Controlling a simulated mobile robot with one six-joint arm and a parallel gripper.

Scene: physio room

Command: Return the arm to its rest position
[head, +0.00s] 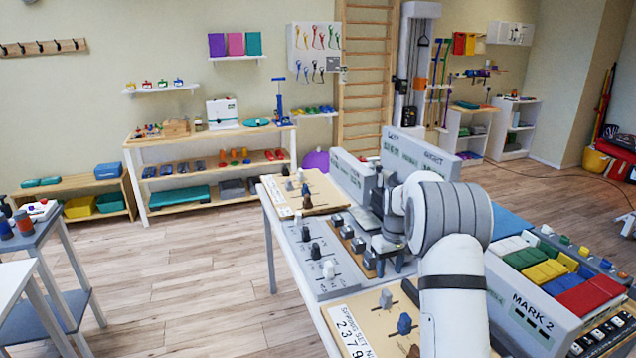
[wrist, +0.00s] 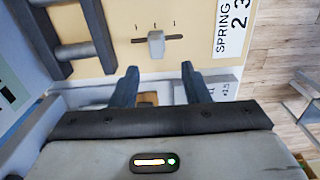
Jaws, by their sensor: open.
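My gripper (wrist: 160,78) is open in the wrist view, with its two dark blue fingers apart and nothing between them. A pale grey slider knob (wrist: 156,43) on a tan board (wrist: 205,50) shows just beyond the fingertips, with a visible gap. In the head view my arm (head: 452,285) reaches over the long table, bent at its grey joint. The gripper end points down over the middle of the panels there, and the arm partly hides it. The tan board (head: 342,307) with its printed label also shows in the head view at the front of the table.
Close around the arm stand an upright grey panel (head: 350,175), a grey slider panel (head: 308,262) and a MARK 2 case (head: 515,300) with coloured blocks. Shelves (head: 215,165) line the back wall. The wooden floor (head: 190,270) left of the table is clear.

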